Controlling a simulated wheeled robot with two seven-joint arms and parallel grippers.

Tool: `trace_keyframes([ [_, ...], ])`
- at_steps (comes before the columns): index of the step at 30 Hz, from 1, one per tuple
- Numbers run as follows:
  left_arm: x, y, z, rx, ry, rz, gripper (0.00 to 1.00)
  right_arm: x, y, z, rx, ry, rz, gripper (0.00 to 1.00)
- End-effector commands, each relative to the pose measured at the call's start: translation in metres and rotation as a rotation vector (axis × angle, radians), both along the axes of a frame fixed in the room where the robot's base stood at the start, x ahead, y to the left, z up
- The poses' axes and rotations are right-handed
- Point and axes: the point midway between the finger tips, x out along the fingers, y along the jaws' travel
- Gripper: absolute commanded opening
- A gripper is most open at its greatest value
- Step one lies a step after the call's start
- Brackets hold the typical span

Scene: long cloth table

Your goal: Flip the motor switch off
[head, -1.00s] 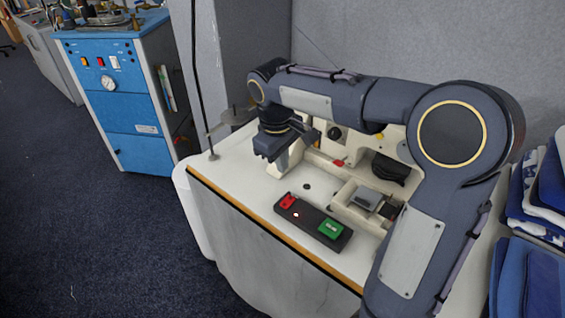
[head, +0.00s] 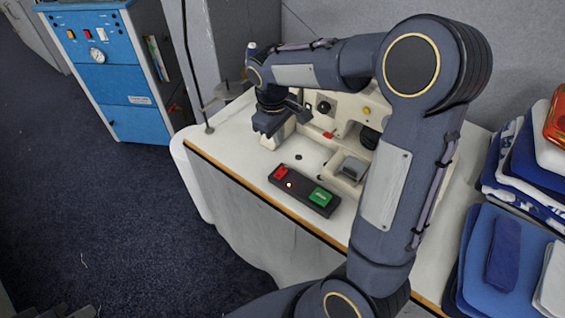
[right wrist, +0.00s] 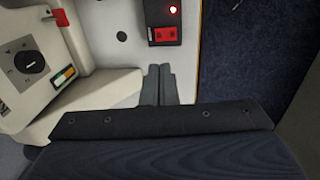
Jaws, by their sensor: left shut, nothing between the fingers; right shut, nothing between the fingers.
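The motor switch is a dark box (head: 304,196) on the white sewing table (head: 232,161), with a red button (head: 280,172), a green button (head: 320,196) and a lit indicator (head: 289,184) between them. In the right wrist view the red button (right wrist: 166,35) and the glowing red light (right wrist: 173,9) are at the top; the green button is out of frame. My right gripper (right wrist: 158,75) is shut and empty, its tips below the red button in that view and apart from it in the picture. In the head view my right gripper (head: 268,124) is beyond the box's red end. My left gripper is not in view.
A cream sewing machine (head: 350,168) stands directly beside the switch box, partly hidden by my right arm. Folded blue and white towels (head: 510,262) are at the right. A blue cabinet (head: 97,72) stands on the floor at the back left. The table's wooden front edge (head: 248,184) is close.

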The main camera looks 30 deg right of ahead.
Motion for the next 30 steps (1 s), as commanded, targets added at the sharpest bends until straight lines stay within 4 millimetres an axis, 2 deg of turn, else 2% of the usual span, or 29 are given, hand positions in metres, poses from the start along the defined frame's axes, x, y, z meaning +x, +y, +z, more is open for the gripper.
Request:
trace_keyframes([
  [5, 0.0, 0.0, 0.002, 0.0, 0.0, 0.0, 0.0, 0.0, -0.003, -0.027, -0.001, 0.008, 0.0, 0.0],
  [12, 0.0, 0.0, 0.007, 0.0, 0.0, 0.0, 0.0, 0.002, -0.009, -0.079, 0.0, 0.008, -0.001, 0.0],
  [18, 0.0, 0.0, 0.012, 0.0, 0.0, 0.0, 0.0, 0.004, -0.013, -0.113, 0.0, 0.006, -0.001, 0.0],
  [24, 0.0, 0.0, 0.014, 0.0, 0.0, 0.0, 0.0, 0.006, -0.015, -0.131, -0.001, 0.002, 0.0, 0.0],
  [30, 0.0, 0.0, 0.014, 0.0, 0.0, 0.0, 0.0, 0.006, -0.015, -0.134, 0.0, 0.001, 0.0, 0.0],
])
